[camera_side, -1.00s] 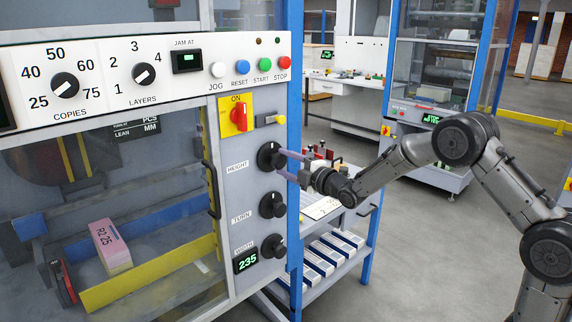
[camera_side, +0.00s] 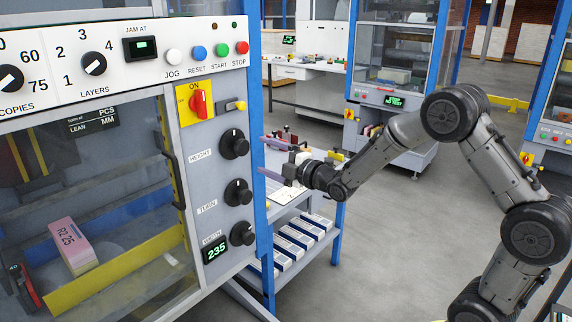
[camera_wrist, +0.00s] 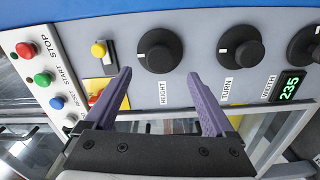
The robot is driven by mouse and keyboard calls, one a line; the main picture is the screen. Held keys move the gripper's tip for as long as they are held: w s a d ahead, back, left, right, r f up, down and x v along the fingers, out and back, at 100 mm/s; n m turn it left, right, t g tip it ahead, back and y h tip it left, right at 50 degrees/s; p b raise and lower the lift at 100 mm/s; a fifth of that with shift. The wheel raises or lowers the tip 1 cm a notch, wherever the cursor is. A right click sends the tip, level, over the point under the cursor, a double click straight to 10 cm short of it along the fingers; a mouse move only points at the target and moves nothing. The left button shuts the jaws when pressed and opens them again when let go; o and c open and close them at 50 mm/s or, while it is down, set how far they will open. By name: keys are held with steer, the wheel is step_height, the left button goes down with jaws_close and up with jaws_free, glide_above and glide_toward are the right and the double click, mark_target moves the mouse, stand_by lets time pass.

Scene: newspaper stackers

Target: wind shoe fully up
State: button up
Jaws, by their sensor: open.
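The black HEIGHT knob (camera_side: 235,144) sits on the grey panel, highest of three knobs. It also shows in the wrist view (camera_wrist: 160,52), with its white mark toward the left of that picture. My gripper (camera_side: 260,154) is open and empty, its purple fingers just off the knob's front. In the wrist view my gripper's fingers (camera_wrist: 158,76) point at the knob, one toward each side, with no visible contact. Behind the window a pink and cream bundle (camera_side: 68,246) marked R2 25 lies by a yellow rail. I cannot make out which part is the shoe.
The TURN knob (camera_side: 238,192) and WIDTH knob (camera_side: 242,234) sit below, beside a display (camera_side: 215,250) reading 235. A red ON switch (camera_side: 198,103) and yellow-tipped lever (camera_side: 236,106) are above. A blue post (camera_side: 254,90) edges the panel. A shelved cart (camera_side: 300,240) stands behind my gripper.

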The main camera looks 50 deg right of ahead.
steer(key=s, duration=0.7)
steer(key=s+a+r+m, duration=0.2)
steer(key=s+a+r, duration=0.15)
steer(key=r, duration=0.35)
steer(key=s+a+r+m, duration=0.1)
steer(key=s+a+r, duration=0.2)
steer(key=s+r, duration=0.3)
steer(key=s+f+m+g, duration=0.6)
steer(key=s+f, duration=0.1)
steer(key=s, duration=0.3)
steer(key=s+a+f+m+g, duration=0.1)
steer(key=s+f+m+g, duration=0.5)
steer(key=s, duration=0.5)
steer(key=shift+s+f+m, duration=0.25)
steer(key=shift+f+m, duration=0.2)
steer(key=shift+m, duration=0.15)
